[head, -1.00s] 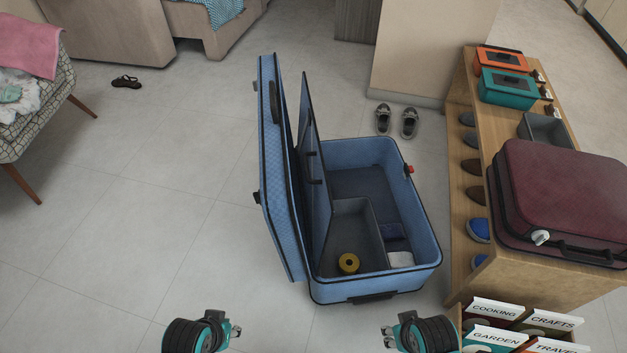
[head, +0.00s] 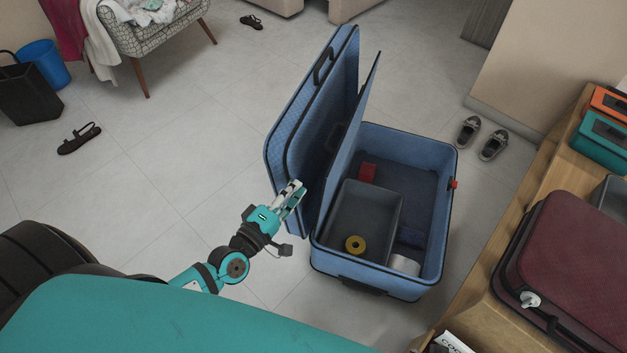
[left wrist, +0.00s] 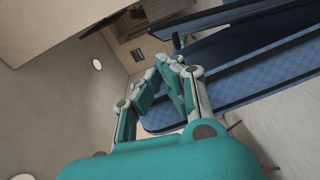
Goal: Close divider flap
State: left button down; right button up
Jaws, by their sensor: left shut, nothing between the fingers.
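The open blue suitcase (head: 436,250) stands on the floor, its lid (head: 300,135) raised at the left. The divider flap (head: 352,125), a thin dark blue panel, stands tilted up between the lid and the base. My left gripper (head: 296,190) is shut and empty, at the near lower end of the lid, left of the flap; I cannot tell whether it touches the lid. In the left wrist view its fingers (left wrist: 172,68) are together beside the blue lid (left wrist: 245,75). My right gripper is out of view.
A grey bin (head: 366,218) and a yellow roll (head: 355,244) are inside the suitcase. A wooden bench (head: 478,285) with a maroon suitcase (head: 575,260) stands at the right. Grey shoes (head: 480,137) lie behind. The floor to the left is mostly clear.

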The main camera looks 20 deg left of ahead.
pick_arm(q)
jog(key=x, duration=0.9)
jog(key=shift+d, duration=0.15)
